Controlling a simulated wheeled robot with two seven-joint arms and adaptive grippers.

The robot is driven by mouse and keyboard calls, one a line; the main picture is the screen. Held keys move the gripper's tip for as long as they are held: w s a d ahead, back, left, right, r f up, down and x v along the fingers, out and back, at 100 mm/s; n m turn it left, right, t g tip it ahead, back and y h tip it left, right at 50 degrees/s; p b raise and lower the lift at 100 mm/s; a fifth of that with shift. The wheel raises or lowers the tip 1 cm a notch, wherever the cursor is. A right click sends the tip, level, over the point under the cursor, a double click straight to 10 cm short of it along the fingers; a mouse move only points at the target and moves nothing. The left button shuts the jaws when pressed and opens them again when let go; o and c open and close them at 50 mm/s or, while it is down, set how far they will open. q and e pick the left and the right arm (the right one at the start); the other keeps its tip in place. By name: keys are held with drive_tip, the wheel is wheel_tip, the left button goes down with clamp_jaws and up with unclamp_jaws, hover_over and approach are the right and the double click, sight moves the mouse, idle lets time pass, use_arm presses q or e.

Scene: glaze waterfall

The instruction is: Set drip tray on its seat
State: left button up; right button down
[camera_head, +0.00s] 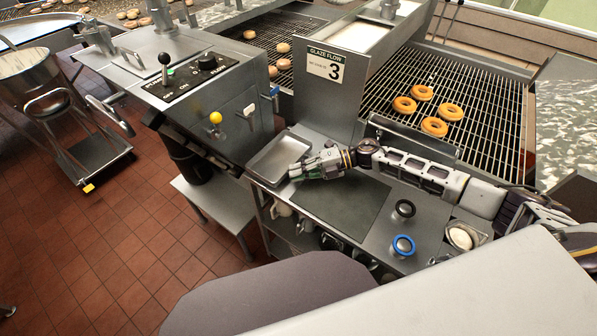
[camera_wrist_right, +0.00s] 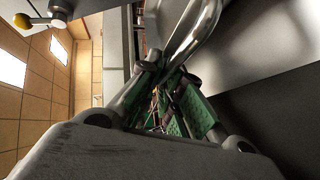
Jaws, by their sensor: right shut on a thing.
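The drip tray is a shallow metal tray (camera_head: 275,157) at the left end of the steel counter, beside the machine cabinet. My right gripper (camera_head: 297,172) reaches in from the right and is shut on the tray's near right edge. In the right wrist view the green-padded fingers (camera_wrist_right: 168,98) close at a curved shiny metal rim (camera_wrist_right: 195,38). Whether the tray rests on the counter or hangs just above it I cannot tell. I cannot make out a distinct seat for it. My left gripper is not in view.
The cabinet (camera_head: 215,95) with a yellow knob (camera_head: 215,117) stands left of the tray. An upright sign plate (camera_head: 329,85) rises behind it. Donuts (camera_head: 434,126) sit on the grate behind.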

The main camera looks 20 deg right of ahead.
drive_tip(key=shift+a+r, duration=0.1)
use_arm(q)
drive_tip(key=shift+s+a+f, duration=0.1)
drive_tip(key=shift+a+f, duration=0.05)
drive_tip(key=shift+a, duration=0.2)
use_arm(e)
drive_tip(key=shift+f, duration=0.35)
idle(0.4)
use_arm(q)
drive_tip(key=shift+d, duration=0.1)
use_arm(e)
drive_tip(key=shift+f, duration=0.1)
